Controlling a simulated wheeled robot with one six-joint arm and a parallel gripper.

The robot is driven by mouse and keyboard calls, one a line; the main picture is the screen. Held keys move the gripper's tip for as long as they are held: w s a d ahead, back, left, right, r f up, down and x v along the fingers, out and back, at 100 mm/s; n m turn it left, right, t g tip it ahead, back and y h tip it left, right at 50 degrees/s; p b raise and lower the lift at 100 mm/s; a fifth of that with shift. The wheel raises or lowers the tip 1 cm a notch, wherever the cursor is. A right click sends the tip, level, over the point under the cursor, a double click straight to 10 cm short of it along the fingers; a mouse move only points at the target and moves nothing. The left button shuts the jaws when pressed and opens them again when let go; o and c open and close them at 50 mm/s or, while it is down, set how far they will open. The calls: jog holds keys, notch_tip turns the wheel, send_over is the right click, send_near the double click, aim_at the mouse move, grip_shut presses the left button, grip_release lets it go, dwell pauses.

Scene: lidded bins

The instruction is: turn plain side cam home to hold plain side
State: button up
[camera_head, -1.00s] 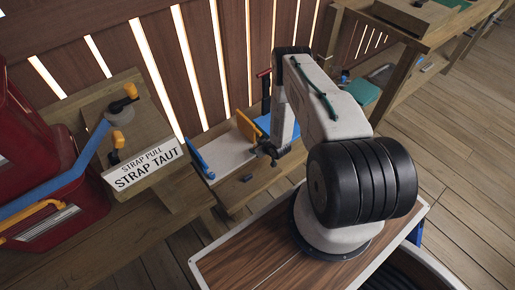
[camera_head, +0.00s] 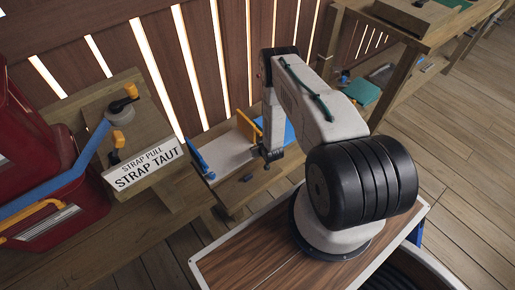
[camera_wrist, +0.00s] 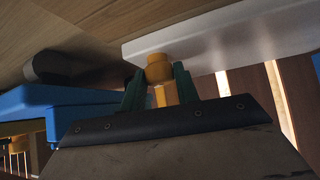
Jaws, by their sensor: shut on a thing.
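My gripper (camera_wrist: 159,88) shows in the wrist view with its two dark green fingers shut on an orange knob (camera_wrist: 158,68). In the head view my gripper (camera_head: 271,156) is low at the right edge of a pale board (camera_head: 222,152) on the wooden bench. The fingertips and the knob are too small there to make out. A blue lever-like part (camera_head: 201,162) stands at the board's left end. I cannot tell how far the held part is turned.
A blue panel (camera_head: 289,131) lies behind my gripper. A slatted fence (camera_head: 150,60) closes the back.

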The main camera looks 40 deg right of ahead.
jog(key=m+h, duration=0.2)
jog(key=m, duration=0.1)
jog(key=m+g+h, duration=0.1)
jog(key=shift+w+a+m, duration=0.15)
jog(key=shift+a+m, duration=0.15)
jog(key=shift+a, duration=0.05)
jog(key=m+g+h, duration=0.2)
jog(key=m, duration=0.2)
jog(key=shift+w+a+h, duration=0.1)
jog(key=shift+h, duration=0.3)
jog(key=shift+m+g, duration=0.3)
jog(key=o, duration=1)
jog(key=shift+c, duration=0.2)
jog(key=v, duration=0.7)
jog(key=shift+a+r, duration=0.25)
